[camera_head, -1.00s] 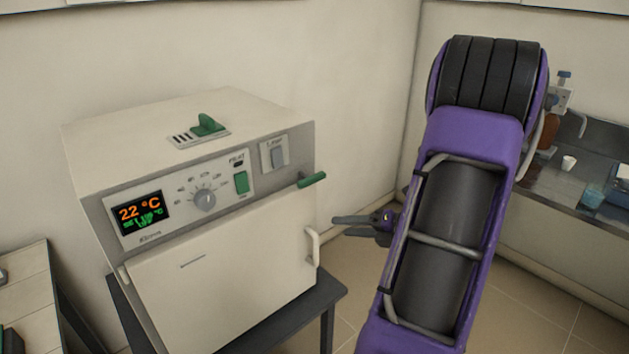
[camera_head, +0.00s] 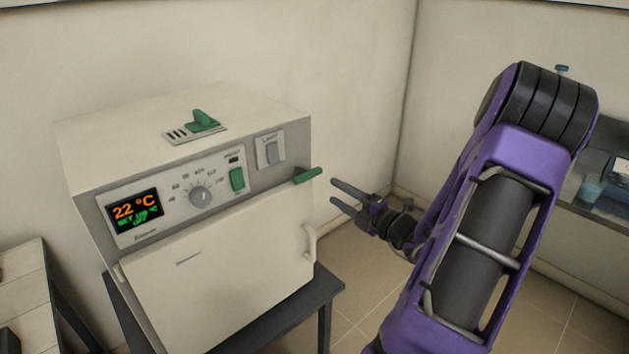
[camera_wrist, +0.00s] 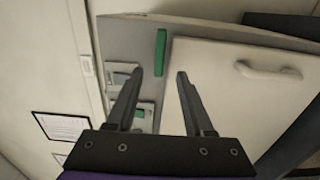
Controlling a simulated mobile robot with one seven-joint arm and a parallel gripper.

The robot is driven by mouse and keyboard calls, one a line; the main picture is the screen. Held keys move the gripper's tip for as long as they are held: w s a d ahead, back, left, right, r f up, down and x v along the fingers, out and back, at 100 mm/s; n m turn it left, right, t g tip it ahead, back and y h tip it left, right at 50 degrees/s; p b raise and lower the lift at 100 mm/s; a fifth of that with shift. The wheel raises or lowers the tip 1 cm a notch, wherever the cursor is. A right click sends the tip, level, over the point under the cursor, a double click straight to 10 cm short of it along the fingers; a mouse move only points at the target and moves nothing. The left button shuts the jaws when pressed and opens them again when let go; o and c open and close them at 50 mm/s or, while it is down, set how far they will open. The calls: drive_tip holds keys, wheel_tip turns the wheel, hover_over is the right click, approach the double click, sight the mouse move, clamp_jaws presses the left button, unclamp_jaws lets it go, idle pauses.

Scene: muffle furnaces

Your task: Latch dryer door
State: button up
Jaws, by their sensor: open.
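The dryer (camera_head: 190,200) is a cream cabinet on a dark stand, seen in the head view. Its door (camera_head: 225,275) lies flat against the front and looks closed. The door has a pale handle (camera_head: 310,243) at its right edge, also in the wrist view (camera_wrist: 268,73). A green latch lever (camera_head: 307,175) sticks out to the right at the door's upper right corner. My gripper (camera_head: 333,192) is open and empty, a little right of the lever and apart from it. In the wrist view the lever (camera_wrist: 161,52) lies just beyond the fingertips (camera_wrist: 172,73).
The panel above the door has a lit display (camera_head: 135,212) reading 22 °C, a dial (camera_head: 200,195) and a green switch (camera_head: 237,179). A green vent slider (camera_head: 203,121) is on top. A bench stands at left; a counter stands at right.

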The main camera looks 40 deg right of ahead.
sight(311, 177)
drive_tip(key=w, duration=0.9)
drive_tip(key=shift+a, duration=0.35)
clamp_jaws()
